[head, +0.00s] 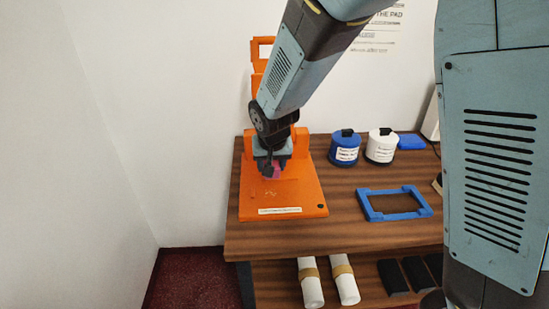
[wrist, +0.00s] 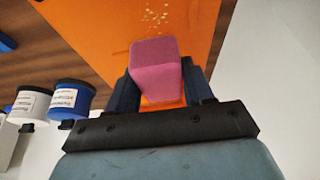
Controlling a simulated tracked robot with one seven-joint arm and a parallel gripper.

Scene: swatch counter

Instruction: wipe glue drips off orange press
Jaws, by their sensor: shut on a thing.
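The orange press (head: 285,200) stands on the left end of the wooden counter. Its flat base fills the upper middle of the wrist view (wrist: 100,18). Small pale yellow glue drips (wrist: 157,16) dot the base just beyond the sponge in the wrist view. My gripper (head: 270,168) is over the back part of the base. It is shut on a pink sponge-like block (wrist: 155,65), which sticks out past the dark fingers. The block shows only as a small pink patch in the head view. I cannot tell whether it touches the base.
A blue jar (head: 345,150) and a white jar (head: 381,148) stand right of the press. A blue frame (head: 372,213) lies on the counter (head: 330,240) farther right. A white wall is close on the left. White rolls (head: 311,285) lie on the shelf below.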

